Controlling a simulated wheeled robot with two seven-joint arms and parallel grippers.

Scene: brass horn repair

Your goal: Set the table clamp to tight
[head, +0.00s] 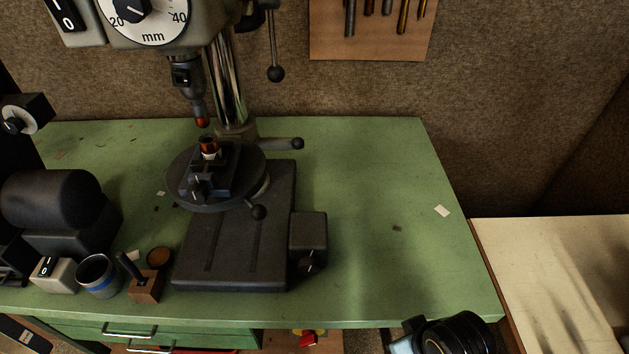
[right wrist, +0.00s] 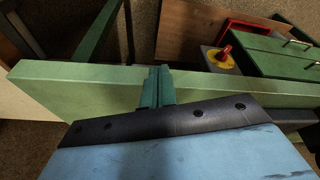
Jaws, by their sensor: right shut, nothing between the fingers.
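The drill press has a round dark table (head: 181,196) on its column. A lever with a black ball end (head: 297,143) sticks out to the right from the column, behind the round table. A second black ball handle (head: 258,212) is at the table's front right edge. I cannot tell for sure which is the table clamp, nor read its setting. My right gripper (right wrist: 157,72) is shut and empty by the green bench's edge in the right wrist view, away from both handles. In the head view only part of my right arm shows, bottom right. My left gripper is not in view.
A small vice (head: 207,188) holding a copper-coloured piece sits on the round table, under the spindle (head: 198,105). A grinder (head: 55,200), a cup (head: 98,275) and a wooden block (head: 145,288) stand at left. The green bench (head: 375,200) is mostly clear at right.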

